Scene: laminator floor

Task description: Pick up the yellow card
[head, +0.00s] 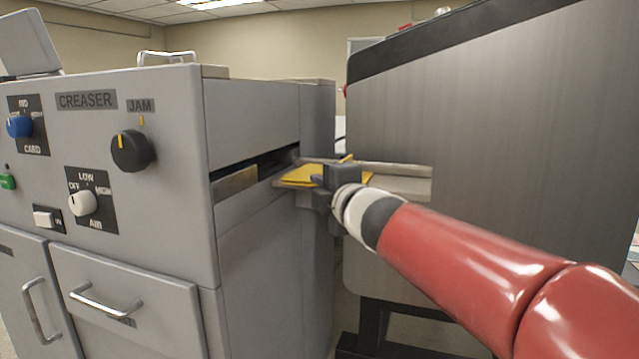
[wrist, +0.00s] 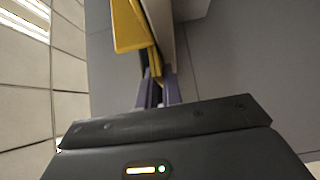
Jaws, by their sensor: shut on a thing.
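The yellow card (head: 304,176) lies at the slot side of the grey creaser, near the end of my red arm. My gripper (head: 335,177) is at the card's right end and shut on it. In the wrist view the yellow card (wrist: 130,28) extends up and away from the fingers of my gripper (wrist: 157,88), with a narrow yellow part running down between them. In the head view the gripper covers part of the card.
The creaser (head: 250,235) has a dark slot (head: 255,172), with knobs and drawers on its front. A pale ledge (head: 400,183) runs behind my gripper. A large grey machine (head: 500,130) stands close on the right, leaving a narrow gap.

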